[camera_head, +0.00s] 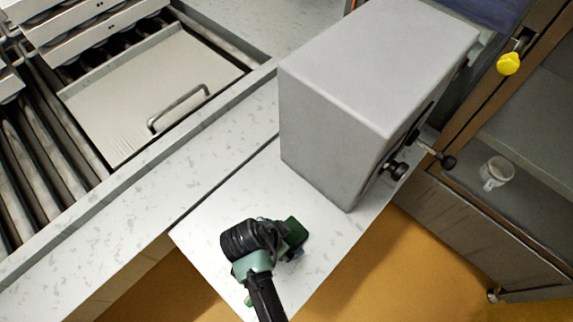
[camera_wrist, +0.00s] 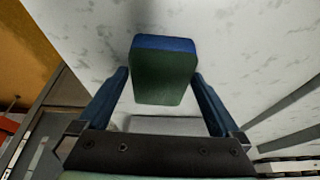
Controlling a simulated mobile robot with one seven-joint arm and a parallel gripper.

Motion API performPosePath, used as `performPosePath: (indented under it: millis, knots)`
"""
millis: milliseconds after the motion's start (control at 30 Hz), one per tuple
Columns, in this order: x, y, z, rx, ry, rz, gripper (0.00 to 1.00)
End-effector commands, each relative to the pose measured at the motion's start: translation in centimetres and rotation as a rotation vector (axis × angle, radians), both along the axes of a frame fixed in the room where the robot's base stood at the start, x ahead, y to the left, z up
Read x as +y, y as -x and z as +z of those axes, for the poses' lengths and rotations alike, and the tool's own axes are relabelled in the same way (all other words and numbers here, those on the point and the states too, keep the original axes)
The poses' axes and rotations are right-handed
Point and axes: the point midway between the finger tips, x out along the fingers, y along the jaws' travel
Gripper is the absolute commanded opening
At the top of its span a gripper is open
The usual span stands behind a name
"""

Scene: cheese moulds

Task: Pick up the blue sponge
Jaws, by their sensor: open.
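The blue sponge (camera_wrist: 163,76) is a small block with a blue edge face and a dark green broad face. In the wrist view it lies ahead of my gripper (camera_wrist: 160,78), between the two blue fingers. The fingers are spread, with a narrow gap to the sponge on the left and a smaller one on the right. I cannot tell how deep the sponge sits between them. In the head view the sponge's green face (camera_head: 297,230) shows just right of my black and green wrist, which hides part of it and most of my gripper.
The sponge is over a pale speckled worktop (camera_head: 205,235). A large grey box (camera_head: 345,85) with black knobs stands just behind. A roller conveyor with a handled metal lid (camera_head: 150,95) is at the left. A cabinet shelf with a white mug (camera_head: 496,172) is at the right.

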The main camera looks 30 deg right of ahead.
Motion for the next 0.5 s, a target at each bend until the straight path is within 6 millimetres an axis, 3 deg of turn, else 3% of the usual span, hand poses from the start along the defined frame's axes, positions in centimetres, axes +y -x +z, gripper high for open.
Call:
performPosePath:
  millis: [100,500]
  knots:
    - [0.00,-0.01,0.00,0.000,0.000,0.000,1.00]
    - [0.00,0.00,0.00,0.000,0.000,0.000,0.29]
